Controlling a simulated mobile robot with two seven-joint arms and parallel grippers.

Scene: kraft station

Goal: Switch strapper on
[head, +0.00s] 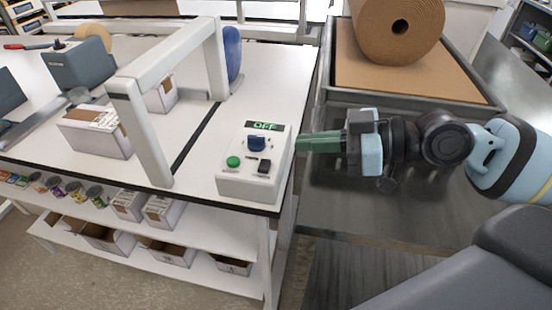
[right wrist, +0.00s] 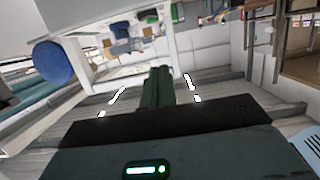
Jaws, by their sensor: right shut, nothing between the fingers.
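The strapper's control box (head: 232,183) is white and sits at the right front corner of the white table. Its display (head: 265,126) reads OFF in green. The strapper's white arch frame (head: 143,130) stands to the left of the box. My right gripper (head: 298,144) is shut and empty, its green fingers pointing left just beside the box's right side; I cannot tell if they touch. Its fingers also show in the right wrist view (right wrist: 157,87). My left gripper is not in view.
A cardboard roll (head: 398,30) lies on a cart (head: 420,98) behind my right arm. A carton (head: 95,135) sits on the table left of the arch. A blue oval object (head: 233,53) stands behind the arch. A grey tape dispenser (head: 80,65) is further left.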

